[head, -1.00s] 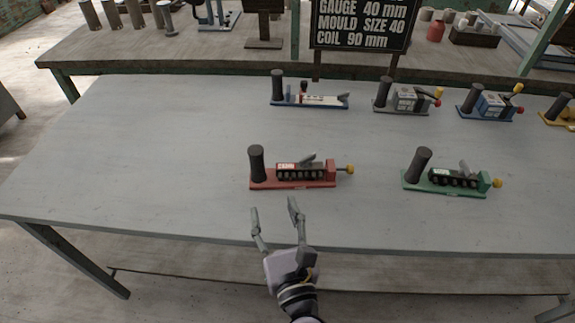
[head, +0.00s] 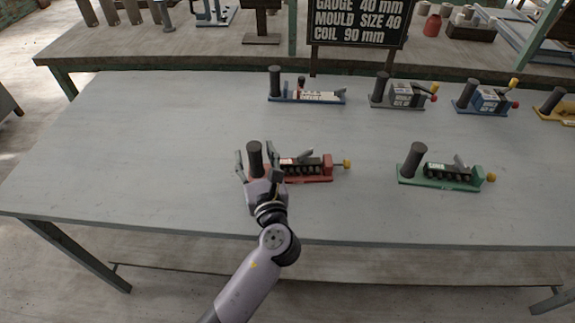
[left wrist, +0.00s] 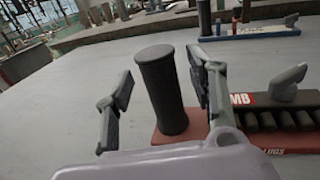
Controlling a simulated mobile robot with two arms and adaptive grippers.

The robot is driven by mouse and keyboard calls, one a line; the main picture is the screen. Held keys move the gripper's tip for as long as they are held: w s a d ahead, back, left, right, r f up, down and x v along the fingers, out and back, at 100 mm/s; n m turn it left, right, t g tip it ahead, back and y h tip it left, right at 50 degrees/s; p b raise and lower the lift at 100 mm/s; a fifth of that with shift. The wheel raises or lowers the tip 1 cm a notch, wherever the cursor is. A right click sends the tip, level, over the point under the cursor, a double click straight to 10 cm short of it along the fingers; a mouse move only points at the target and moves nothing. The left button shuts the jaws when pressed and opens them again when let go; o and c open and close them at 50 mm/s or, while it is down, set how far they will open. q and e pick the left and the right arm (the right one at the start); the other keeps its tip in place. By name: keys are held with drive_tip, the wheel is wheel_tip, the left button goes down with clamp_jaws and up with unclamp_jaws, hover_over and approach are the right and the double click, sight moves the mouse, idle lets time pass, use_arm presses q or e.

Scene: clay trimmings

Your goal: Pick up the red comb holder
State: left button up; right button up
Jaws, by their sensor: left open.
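The red comb holder (head: 318,171) lies on the grey table, with a dark upright cylindrical handle (head: 255,157) at its left end and a yellow knob at its right end. My left gripper (head: 256,158) is open, with one finger on each side of the handle. In the left wrist view, the handle (left wrist: 161,92) stands between the two fingers (left wrist: 160,100), with a visible gap on its left and a narrow one on its right. The red base (left wrist: 293,140) runs off to the right there. My gripper hides part of the base's left end. My right gripper is not in view.
A green holder (head: 440,183) of similar shape stands to the right. Along the back are a blue one with a white top (head: 306,98), a grey one (head: 403,101), a blue one (head: 486,107) and a yellow one (head: 560,113). The table's left side is clear.

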use_arm(q)
drive_tip(key=shift+w+a, duration=0.15)
drive_tip(key=shift+w, duration=0.35)
drive_tip(key=shift+s, duration=0.1)
clamp_jaws()
idle(0.7)
